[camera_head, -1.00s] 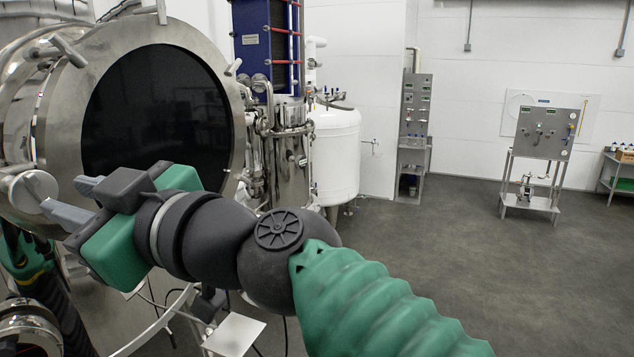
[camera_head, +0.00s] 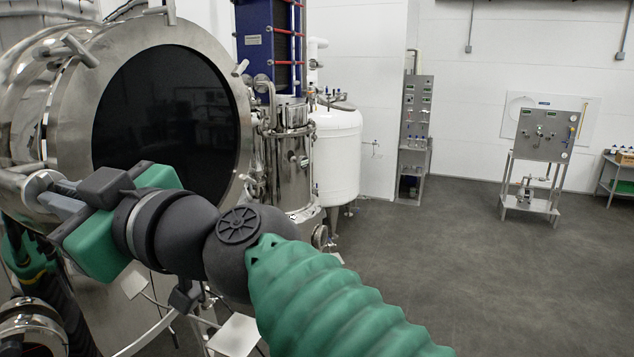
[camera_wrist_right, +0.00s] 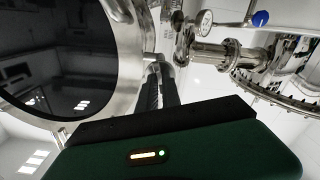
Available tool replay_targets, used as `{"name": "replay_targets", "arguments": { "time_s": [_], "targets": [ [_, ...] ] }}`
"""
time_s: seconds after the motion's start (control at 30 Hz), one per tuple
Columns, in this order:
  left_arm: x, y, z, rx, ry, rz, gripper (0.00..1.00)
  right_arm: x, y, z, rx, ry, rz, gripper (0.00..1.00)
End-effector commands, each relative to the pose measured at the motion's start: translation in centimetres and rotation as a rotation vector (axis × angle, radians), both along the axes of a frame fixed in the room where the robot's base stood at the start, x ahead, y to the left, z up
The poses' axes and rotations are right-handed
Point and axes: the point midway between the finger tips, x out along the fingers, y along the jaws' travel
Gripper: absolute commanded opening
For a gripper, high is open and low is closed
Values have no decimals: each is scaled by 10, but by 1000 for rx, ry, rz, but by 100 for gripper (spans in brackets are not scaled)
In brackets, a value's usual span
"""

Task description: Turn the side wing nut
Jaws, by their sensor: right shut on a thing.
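The side wing nut (camera_head: 40,184) is a shiny steel piece at the left side of the round tank's flange in the head view. My right gripper (camera_head: 62,196) reaches it from the right, with its grey fingers close together and shut on the wing nut. In the right wrist view the dark fingers (camera_wrist_right: 162,88) reach up to the metal beside the flange rim; their tips and the nut are small and partly hidden there. My left gripper is not in view.
The tank's steel flange (camera_head: 225,60) surrounds a dark round window (camera_head: 165,110). Other clamp handles (camera_head: 76,50) stick out around the rim. A steel vessel (camera_head: 295,165) and a white tank (camera_head: 337,155) stand behind.

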Motion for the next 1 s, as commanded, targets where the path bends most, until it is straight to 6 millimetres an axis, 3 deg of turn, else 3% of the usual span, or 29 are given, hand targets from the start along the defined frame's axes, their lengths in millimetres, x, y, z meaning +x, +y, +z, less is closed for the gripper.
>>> {"name": "replay_targets", "arguments": {
  "time_s": [0.27,0.6,0.83,1.0],
  "targets": [
    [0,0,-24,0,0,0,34,0,-1,-1,-52,-144,-1,0],
    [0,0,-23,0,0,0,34,-1,0,3,-68,-178,-1,0],
    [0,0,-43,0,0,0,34,0,-1,0,-115,-299,-2,0],
    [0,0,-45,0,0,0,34,0,-1,4,-139,-355,-3,0]
  ]
}}
